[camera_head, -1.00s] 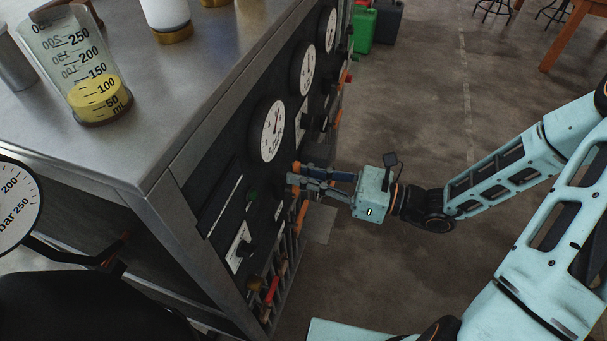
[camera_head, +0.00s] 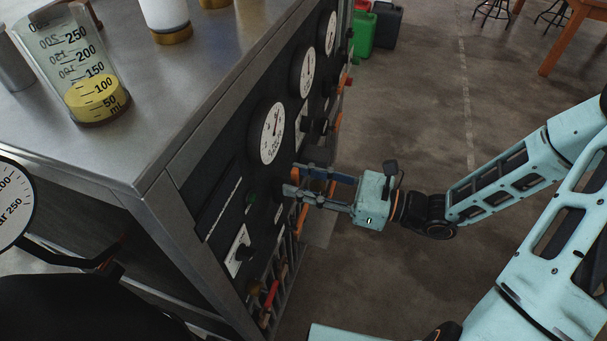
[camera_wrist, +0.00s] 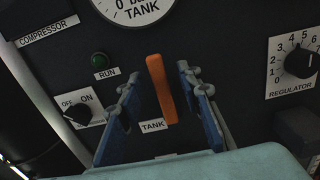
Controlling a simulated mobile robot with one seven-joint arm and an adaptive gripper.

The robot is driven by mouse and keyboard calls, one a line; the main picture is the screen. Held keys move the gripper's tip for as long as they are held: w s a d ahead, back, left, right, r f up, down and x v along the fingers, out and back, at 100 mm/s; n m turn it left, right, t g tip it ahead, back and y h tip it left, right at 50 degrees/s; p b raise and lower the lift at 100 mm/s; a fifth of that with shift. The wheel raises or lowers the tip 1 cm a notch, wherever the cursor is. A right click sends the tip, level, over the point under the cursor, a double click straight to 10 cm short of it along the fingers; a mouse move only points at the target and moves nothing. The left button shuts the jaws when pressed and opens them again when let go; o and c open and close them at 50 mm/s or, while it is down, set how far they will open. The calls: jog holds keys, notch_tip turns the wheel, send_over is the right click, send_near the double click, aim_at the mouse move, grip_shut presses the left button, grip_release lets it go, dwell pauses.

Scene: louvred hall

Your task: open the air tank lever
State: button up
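The orange tank lever (camera_wrist: 161,88) is on the dark panel, above a "TANK" label (camera_wrist: 153,126) and below the tank gauge (camera_wrist: 134,8). In the wrist view it stands nearly upright, with a slight tilt. My gripper (camera_wrist: 157,74) is open, with one blue finger on each side of the lever and a visible gap on both sides. In the head view my gripper (camera_head: 292,178) reaches the panel from the right with its fingers spread. The lever is hard to make out there among the fingers.
A green run lamp (camera_wrist: 100,59), an off/on switch (camera_wrist: 78,113) and a regulator knob (camera_wrist: 299,62) flank the lever. A measuring beaker (camera_head: 90,80) stands on the metal bench top (camera_head: 165,110). Jerrycans (camera_head: 375,28) stand on the floor behind.

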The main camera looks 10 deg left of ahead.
jog(key=d+p, duration=0.1)
jog(key=d, duration=0.6)
jog(key=shift+s, duration=0.25)
jog(key=s+d, duration=0.1)
jog(key=d, duration=1.1)
jog(key=shift+a, duration=0.1)
